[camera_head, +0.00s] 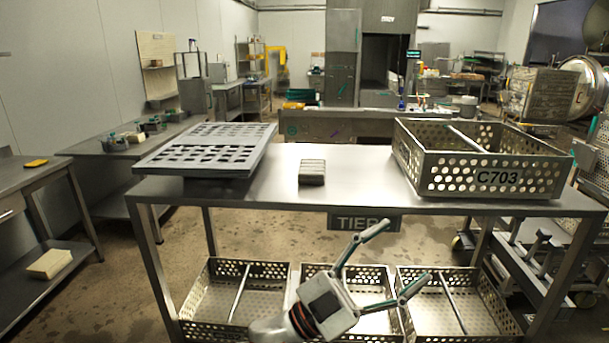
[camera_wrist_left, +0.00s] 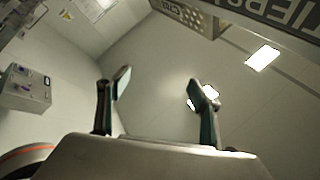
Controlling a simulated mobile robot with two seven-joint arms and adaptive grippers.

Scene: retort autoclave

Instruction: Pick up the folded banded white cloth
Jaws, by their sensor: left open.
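A small folded pale cloth with darker bands (camera_head: 312,171) lies on the steel table top, between the slotted tray and the perforated crate. My left gripper (camera_head: 405,254) is in front of the table, below its front edge, with its two fingers spread apart and nothing between them. The cloth is up and to the left of it in the head view. In the left wrist view the open fingers (camera_wrist_left: 158,88) show against the ceiling and walls, and the cloth is not visible there. My right gripper is not in view.
A slotted grey tray (camera_head: 262,152) lies on the table's left. A perforated crate marked C703 (camera_head: 545,180) stands on its right. The table's front edge (camera_head: 270,205) lies between gripper and cloth. Perforated baskets (camera_head: 240,325) sit below. The table top around the cloth is clear.

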